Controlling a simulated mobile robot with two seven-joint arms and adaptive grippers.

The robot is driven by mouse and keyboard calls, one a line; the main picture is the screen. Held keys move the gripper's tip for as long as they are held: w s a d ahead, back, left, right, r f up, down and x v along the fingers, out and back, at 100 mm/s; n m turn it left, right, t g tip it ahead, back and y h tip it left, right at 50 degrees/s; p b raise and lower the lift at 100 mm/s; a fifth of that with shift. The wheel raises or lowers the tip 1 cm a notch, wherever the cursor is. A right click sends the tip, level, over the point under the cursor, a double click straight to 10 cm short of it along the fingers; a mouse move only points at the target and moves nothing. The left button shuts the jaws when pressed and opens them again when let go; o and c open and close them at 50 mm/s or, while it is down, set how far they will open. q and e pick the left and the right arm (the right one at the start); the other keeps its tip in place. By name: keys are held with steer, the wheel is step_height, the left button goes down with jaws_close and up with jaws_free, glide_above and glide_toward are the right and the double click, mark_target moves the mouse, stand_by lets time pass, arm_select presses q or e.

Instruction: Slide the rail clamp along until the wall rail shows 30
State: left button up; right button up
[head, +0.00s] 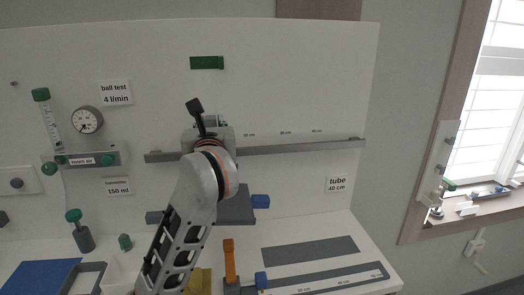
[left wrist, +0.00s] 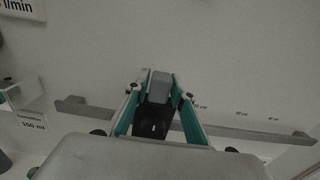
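The long grey wall rail (head: 290,147) runs across the white panel, with small marks above it, seemingly 20, 30 and 40 cm. The rail also shows in the left wrist view (left wrist: 235,127). The rail clamp (head: 187,141) is a grey block toward the rail's left end, left of the visible marks and partly hidden by my arm. My left gripper (head: 207,127) is in front of it. In the left wrist view, the teal fingers (left wrist: 159,82) lie along both sides of the clamp's grey block (left wrist: 158,91), with no clear gap. My right gripper is out of view.
A gauge (head: 87,121) and flow tube (head: 48,118) are on the panel's left. Below the rail are a blue block (head: 260,201), an orange upright handle (head: 229,262) and a dark flat strip (head: 310,250). The rail right of the clamp looks clear.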

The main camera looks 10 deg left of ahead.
arm_select(q)
jaws_close()
steer(key=shift+d, duration=0.15)
